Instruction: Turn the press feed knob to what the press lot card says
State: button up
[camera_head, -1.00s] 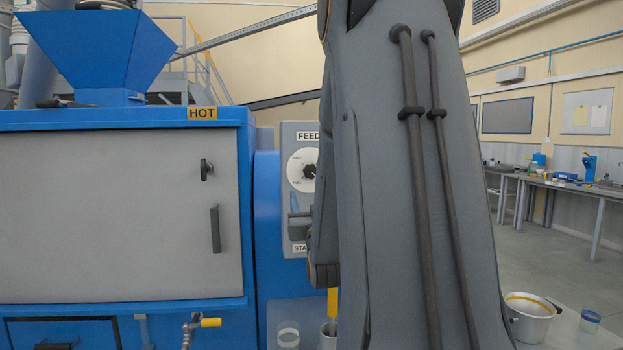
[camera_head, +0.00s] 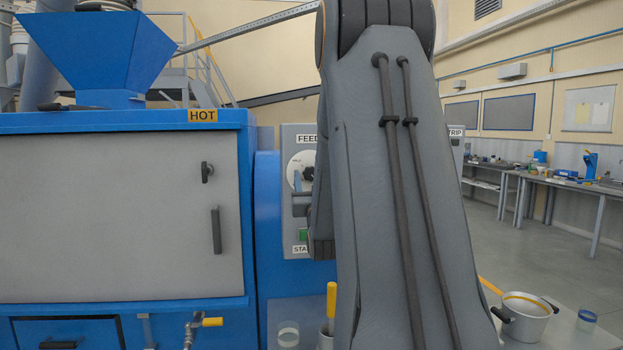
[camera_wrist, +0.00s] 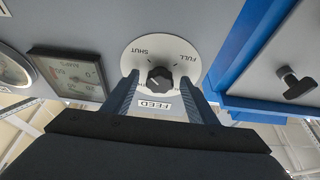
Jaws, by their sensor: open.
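The feed knob (camera_wrist: 160,79) is a black knob on a round white dial, marked SHUT and FULL, in the wrist view. The picture there is upside down, with the FEED label (camera_wrist: 154,105) below the dial. I cannot make out a press lot card in either view.
A blue press with a grey door (camera_head: 110,220) and a HOT label (camera_head: 202,115) stands at left. A green start button (camera_head: 303,235) sits below the dial. Round and square gauges (camera_wrist: 68,70) are beside the dial.

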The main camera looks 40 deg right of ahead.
jog(key=c, duration=1.1)
jog(key=shift+n, duration=0.4)
